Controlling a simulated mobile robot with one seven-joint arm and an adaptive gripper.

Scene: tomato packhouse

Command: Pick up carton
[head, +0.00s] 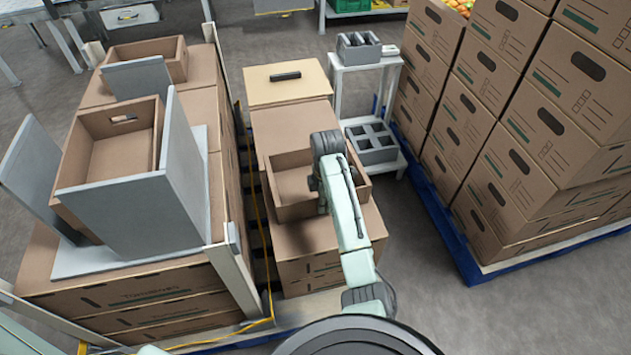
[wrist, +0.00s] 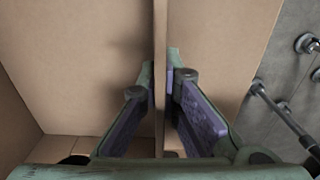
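The carton (head: 292,211) is an open-topped brown box standing upright on a stack of closed cartons at the centre of the head view. My gripper (head: 323,200) is over its near right part, and the arm hides part of its opening. In the wrist view, the two fingers of my gripper (wrist: 160,88) straddle the thin upright wall of the carton (wrist: 160,35). The fingertips are close against the wall on both sides and look shut on it. The visible inside of the carton looks empty.
Closed cartons (head: 310,246) lie directly beneath. A grey-panelled stand (head: 135,215) with another open carton (head: 98,205) is close on the left, beside a metal post (head: 232,262). A white rack (head: 337,95) stands behind. Tall carton stacks (head: 530,185) on a blue pallet stand right, with clear floor between.

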